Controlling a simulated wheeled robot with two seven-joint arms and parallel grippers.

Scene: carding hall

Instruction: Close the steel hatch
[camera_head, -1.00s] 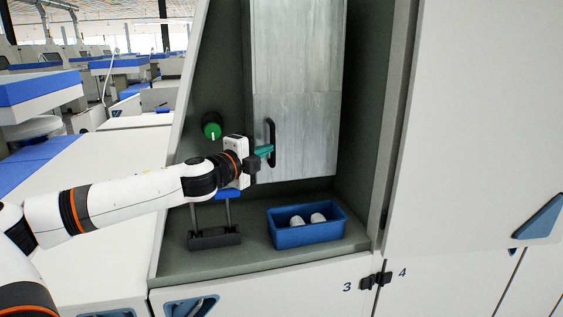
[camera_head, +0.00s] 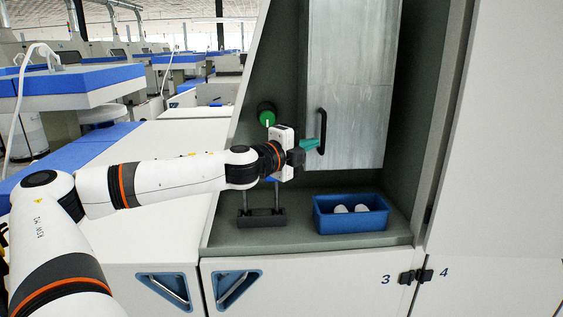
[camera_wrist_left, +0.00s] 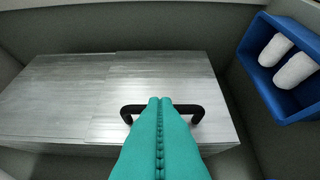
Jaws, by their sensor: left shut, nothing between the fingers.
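The steel hatch (camera_head: 350,110) is a tall grey brushed-metal panel inside the cabinet recess. Its black bar handle (camera_head: 321,130) is upright near the panel's left edge. My left gripper (camera_head: 311,144) has teal fingers, shut and empty, with their tips at the handle's lower part. In the left wrist view the shut fingers (camera_wrist_left: 160,102) overlap the middle of the handle (camera_wrist_left: 195,110), in front of the hatch (camera_wrist_left: 75,95). I cannot tell whether they touch it. The fingers hide the handle's middle there. My right gripper is out of view.
A blue bin (camera_head: 330,224) with white pieces stands on the recess floor, below the hatch; it also shows in the left wrist view (camera_wrist_left: 258,82). A green round knob (camera_head: 267,117) is on the recess's left side. A dark stand (camera_head: 262,219) is below my gripper.

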